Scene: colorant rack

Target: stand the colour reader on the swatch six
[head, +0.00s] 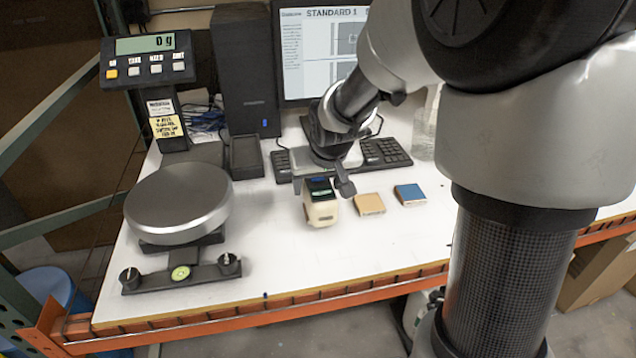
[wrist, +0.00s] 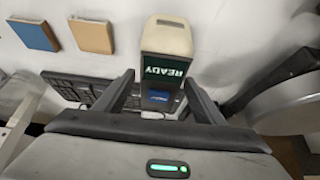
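The colour reader (head: 321,210) is a beige block with a dark top. In the wrist view the reader (wrist: 166,38) shows a green screen reading READY. My gripper (head: 322,187) is over the reader, with one finger on each side of it; both fingers also show in the wrist view (wrist: 159,78). I cannot tell whether they press on it. The reader's underside is hidden, so its contact below cannot be seen. To its right in the head view lie a tan swatch (head: 369,204) and a blue swatch (head: 409,194). I see no numbers on them.
A scale with a round grey pan (head: 178,200) stands left, its display (head: 146,45) reading 0 g. A keyboard (head: 384,152) and a monitor (head: 322,50) are behind the reader. The white desk (head: 345,250) is clear in front.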

